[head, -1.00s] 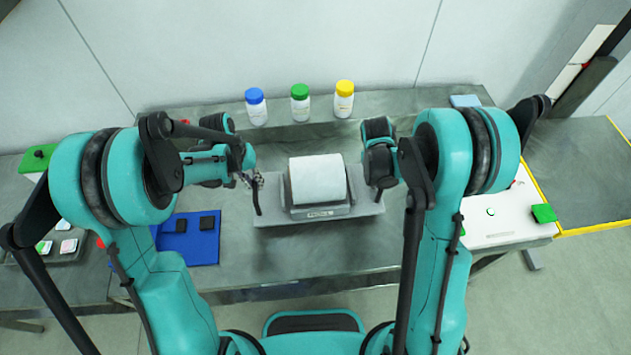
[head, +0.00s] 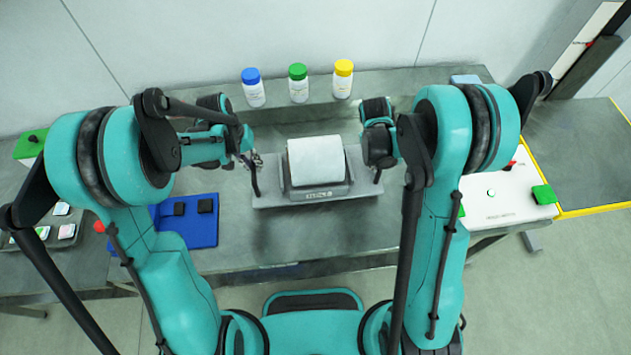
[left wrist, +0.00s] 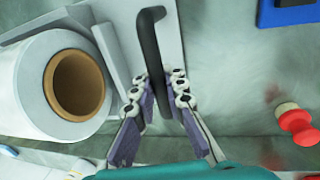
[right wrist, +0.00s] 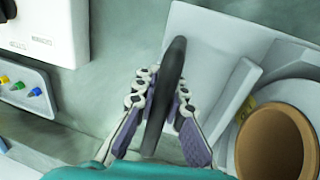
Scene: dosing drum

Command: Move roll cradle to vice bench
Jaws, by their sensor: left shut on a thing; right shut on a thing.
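The roll cradle (head: 365,188) is a grey tray with a raised holder and a dark upright handle at each end. A white roll (head: 315,160) lies in it; its brown core shows in the left wrist view (left wrist: 78,85). My left gripper (head: 253,180) is shut on the left handle (left wrist: 152,55). My right gripper (head: 378,168) is shut on the right handle (right wrist: 168,85), and its fingers straddle that bar in the right wrist view. The cradle is level over the grey bench (head: 330,240), with a dark shadow in front. I cannot tell which surface is the vice bench.
Three bottles with blue (head: 253,88), green (head: 298,83) and yellow (head: 343,80) caps stand behind the cradle. A blue mat (head: 203,230) with black blocks lies left. A white panel (head: 495,205) with buttons is right, before a yellow-edged surface (head: 585,155).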

